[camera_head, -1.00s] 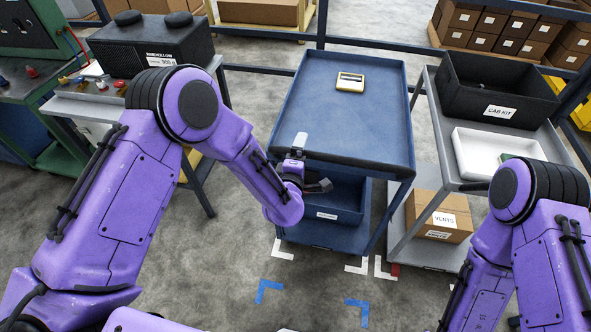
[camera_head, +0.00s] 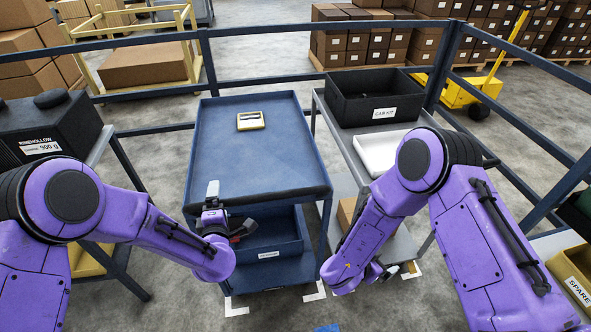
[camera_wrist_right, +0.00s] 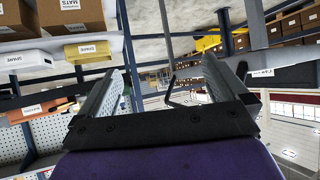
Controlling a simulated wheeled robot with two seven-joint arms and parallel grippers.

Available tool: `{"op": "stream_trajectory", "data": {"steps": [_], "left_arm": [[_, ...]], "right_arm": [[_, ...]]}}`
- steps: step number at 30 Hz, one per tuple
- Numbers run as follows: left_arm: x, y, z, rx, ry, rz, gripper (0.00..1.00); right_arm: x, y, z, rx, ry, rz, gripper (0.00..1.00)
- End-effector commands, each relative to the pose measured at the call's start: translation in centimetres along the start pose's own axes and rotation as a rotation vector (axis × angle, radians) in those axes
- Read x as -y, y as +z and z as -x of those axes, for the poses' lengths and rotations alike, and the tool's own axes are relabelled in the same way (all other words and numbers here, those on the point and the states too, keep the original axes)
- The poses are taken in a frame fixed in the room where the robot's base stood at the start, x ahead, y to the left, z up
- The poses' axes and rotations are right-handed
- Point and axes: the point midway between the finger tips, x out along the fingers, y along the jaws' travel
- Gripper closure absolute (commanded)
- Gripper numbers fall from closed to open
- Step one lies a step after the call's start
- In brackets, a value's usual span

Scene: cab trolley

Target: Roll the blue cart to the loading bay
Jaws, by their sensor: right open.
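The blue cart (camera_head: 220,150) stands in front of me with a flat tray top, a dark bar along its front edge and a blue bin (camera_head: 285,246) below. A yellow-edged device (camera_head: 250,121) lies on its top. My left gripper (camera_head: 229,211) is at the cart's front left, its fingers spread above and below the front bar; contact is unclear. My right gripper (camera_head: 383,272) is low, right of the cart, in front of the grey trolley. Its open, empty jaws show in the right wrist view (camera_wrist_right: 165,95). No loading bay can be made out for certain.
The grey trolley (camera_head: 333,128) stands close on the cart's right, bearing a black CAB KIT bin (camera_head: 370,98). A dark blue rail (camera_head: 280,78) runs behind. White floor corners (camera_head: 235,309) mark the cart's front; a blue mark (camera_head: 327,328) lies nearer.

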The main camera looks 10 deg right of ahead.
Motion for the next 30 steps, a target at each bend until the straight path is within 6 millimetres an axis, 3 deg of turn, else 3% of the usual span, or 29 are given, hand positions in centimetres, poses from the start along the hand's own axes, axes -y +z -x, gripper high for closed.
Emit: {"op": "stream_trajectory", "data": {"steps": [1, 5, 9, 12, 15, 19, 23, 30], "left_arm": [[0.0, 0.0, 0.0, 0.0, 0.0, 0.0, 0.0], [0.0, 0.0, 0.0, 0.0, 0.0, 0.0, 0.0], [0.0, 0.0, 0.0, 0.0, 0.0, 0.0, 0.0], [0.0, 0.0, 0.0, 0.0, 0.0, 0.0, 0.0], [0.0, 0.0, 0.0, 0.0, 0.0, 0.0, 0.0], [0.0, 0.0, 0.0, 0.0, 0.0, 0.0, 0.0], [0.0, 0.0, 0.0, 0.0, 0.0, 0.0, 0.0], [0.0, 0.0, 0.0, 0.0, 0.0, 0.0, 0.0]], "right_arm": [[2.5, -1.8, 1.0, -0.021, 0.084, -0.102, 0.0], [6.9, -4.8, 6.1, 0.068, 0.378, -0.317, 0.0], [11.4, -6.5, 14.7, 0.368, 0.641, -0.443, 0.0], [15.4, -7.9, 18.9, 0.638, 0.638, -0.441, 0.0], [19.9, -9.3, 19.9, 0.835, 0.454, -0.408, 0.0], [23.1, -10.7, 20.1, 0.939, 0.279, -0.388, 0.0], [24.1, -10.4, 19.6, 0.958, 0.223, -0.38, 0.0], [23.9, -6.1, 16.6, 0.954, 0.224, -0.379, 0.0]]}}
